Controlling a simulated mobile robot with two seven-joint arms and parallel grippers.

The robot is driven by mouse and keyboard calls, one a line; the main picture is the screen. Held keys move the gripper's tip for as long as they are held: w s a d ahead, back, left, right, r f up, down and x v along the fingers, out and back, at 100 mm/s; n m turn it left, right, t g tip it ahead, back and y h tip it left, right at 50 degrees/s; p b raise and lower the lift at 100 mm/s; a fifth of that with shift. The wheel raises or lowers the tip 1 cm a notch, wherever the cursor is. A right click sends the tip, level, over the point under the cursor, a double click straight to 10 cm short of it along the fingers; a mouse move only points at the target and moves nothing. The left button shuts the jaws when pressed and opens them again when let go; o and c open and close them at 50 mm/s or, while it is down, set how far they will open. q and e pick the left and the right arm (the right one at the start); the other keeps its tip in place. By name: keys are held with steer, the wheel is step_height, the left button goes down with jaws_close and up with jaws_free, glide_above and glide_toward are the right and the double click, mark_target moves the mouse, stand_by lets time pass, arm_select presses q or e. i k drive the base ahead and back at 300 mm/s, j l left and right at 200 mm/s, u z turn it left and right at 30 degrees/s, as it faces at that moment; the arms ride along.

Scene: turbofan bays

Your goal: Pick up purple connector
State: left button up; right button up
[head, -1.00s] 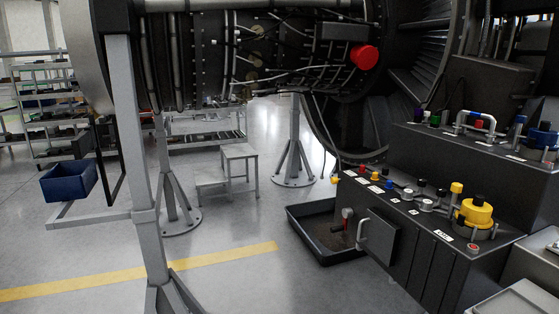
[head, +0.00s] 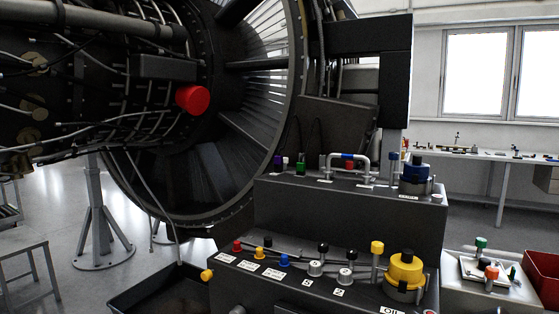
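A small purple connector (head: 278,162) stands at the left end of the upper step of the dark stepped console (head: 350,205). A green connector (head: 300,162) stands just to its right, with a white label below it. The purple connector looks upright, but it is small in this view and its base is hard to make out. Neither of my grippers shows in the head view.
The lower step (head: 262,283) carries red, yellow, blue and black capped fittings and a large yellow cap (head: 406,268). A blue cap (head: 415,168) sits at the upper right. The turbofan (head: 240,110) stands close behind. A black tray (head: 160,290) lies on the floor.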

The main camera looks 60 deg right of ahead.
mark_target(278, 160)
steer(key=i+z, duration=0.15)
steer(key=z, duration=0.25)
steer(key=i+z, duration=0.15)
steer(key=z, duration=0.2)
steer(key=i+j+z, duration=0.1)
steer(key=z, duration=0.3)
